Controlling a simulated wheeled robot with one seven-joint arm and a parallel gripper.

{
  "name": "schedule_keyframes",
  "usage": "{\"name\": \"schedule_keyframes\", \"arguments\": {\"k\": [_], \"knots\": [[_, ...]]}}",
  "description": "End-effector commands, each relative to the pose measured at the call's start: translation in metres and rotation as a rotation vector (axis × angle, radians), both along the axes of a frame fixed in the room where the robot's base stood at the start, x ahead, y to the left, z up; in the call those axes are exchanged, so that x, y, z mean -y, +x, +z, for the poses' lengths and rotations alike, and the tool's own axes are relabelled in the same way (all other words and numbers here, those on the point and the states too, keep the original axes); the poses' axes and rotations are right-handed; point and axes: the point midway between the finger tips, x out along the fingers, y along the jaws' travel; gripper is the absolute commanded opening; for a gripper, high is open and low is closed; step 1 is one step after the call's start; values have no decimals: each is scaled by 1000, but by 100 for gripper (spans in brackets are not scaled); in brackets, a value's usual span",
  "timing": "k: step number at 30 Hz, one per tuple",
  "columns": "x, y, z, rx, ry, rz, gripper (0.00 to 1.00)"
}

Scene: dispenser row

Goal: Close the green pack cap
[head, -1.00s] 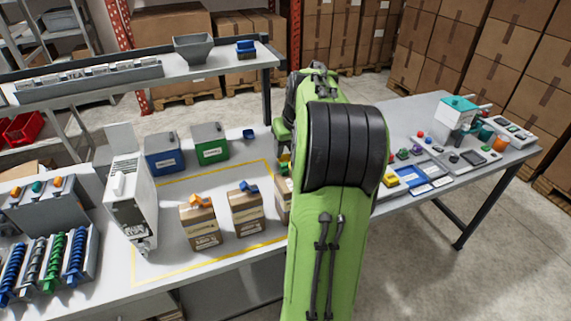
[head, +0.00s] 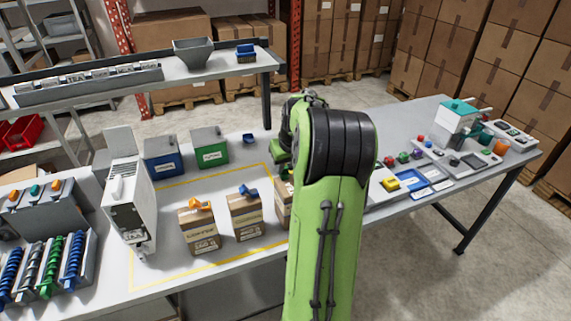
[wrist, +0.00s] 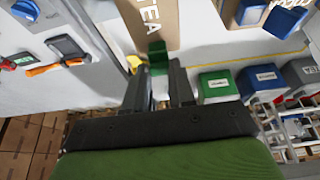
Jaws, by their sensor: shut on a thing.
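The green pack cap (wrist: 157,53) stands up at the end of a brown pack (wrist: 150,18) printed "TEA" in the wrist view. My gripper (wrist: 158,75) has its two dark fingers on either side of the cap's lower part and is shut on it. In the head view the same pack (head: 282,205) shows only as a strip behind my green arm. My gripper and the green cap are mostly hidden there. How far the cap is tilted is hard to tell.
A pack with a blue cap (head: 247,191) and one with an orange cap (head: 200,205) stand left of it. Green (head: 210,147) and blue (head: 163,158) bins stand behind. A white dispenser (head: 125,205) stands at left. Trays (head: 405,178) fill the right table.

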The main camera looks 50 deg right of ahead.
Motion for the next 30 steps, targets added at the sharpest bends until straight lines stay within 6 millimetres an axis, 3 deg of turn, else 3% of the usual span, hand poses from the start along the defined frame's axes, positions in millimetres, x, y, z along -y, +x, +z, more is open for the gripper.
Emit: {"name": "schedule_keyframes", "arguments": {"k": [14,30], "knots": [[3,6,7,-136,85,1,0],[8,13,-2,-334,199,0,0]]}}
